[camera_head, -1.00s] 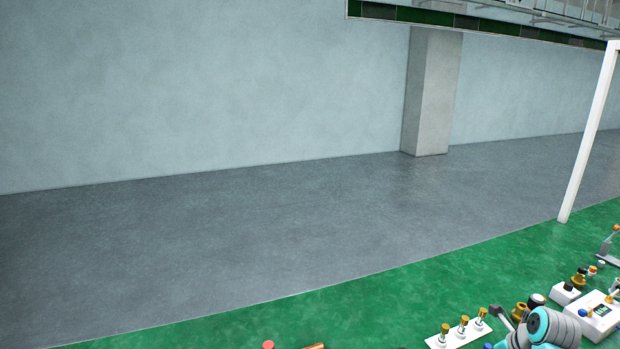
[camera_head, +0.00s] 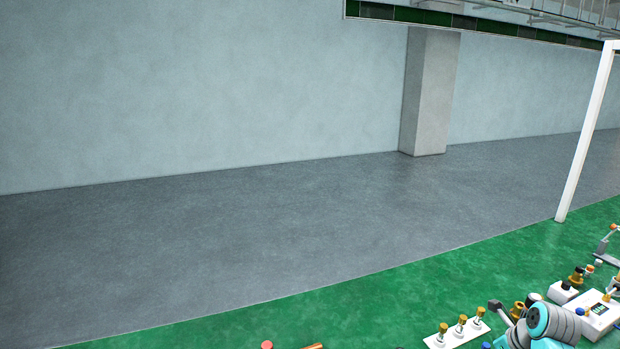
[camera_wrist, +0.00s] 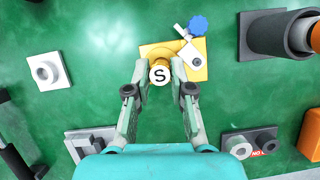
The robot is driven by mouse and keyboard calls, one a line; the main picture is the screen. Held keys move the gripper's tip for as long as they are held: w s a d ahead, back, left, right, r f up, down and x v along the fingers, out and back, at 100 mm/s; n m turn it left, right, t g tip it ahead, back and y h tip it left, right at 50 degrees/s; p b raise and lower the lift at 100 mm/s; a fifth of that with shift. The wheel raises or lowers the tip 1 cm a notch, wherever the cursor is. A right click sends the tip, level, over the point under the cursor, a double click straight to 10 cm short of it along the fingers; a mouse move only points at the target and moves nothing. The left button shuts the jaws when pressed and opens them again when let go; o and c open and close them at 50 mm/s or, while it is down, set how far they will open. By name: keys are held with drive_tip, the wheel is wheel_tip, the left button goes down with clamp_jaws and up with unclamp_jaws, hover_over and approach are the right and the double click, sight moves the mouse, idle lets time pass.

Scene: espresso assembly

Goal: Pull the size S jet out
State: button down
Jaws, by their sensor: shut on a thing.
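The size S jet (camera_wrist: 160,74) shows in the wrist view as a round white cap marked "S" with brass around it. It stands over a yellow base plate (camera_wrist: 203,73). My gripper (camera_wrist: 160,70) has its two fingers on either side of the jet and is shut on it. The cap hides the jet's lower part, so I cannot tell whether it is still seated. In the head view my arm shows at the bottom right, but the jet cannot be made out there.
In the wrist view, a blue knob (camera_wrist: 198,26) is beside the plate, a white block with a ring (camera_wrist: 48,70) is left, and a dark cylinder (camera_wrist: 275,35) is right. In the head view, a white holder (camera_head: 440,341) carries three brass pieces. Green floor (camera_head: 380,300) lies open left.

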drive_tip(key=shift+r, duration=1.15)
drive_tip(key=shift+r, duration=0.15)
drive_tip(key=shift+r, duration=1.35)
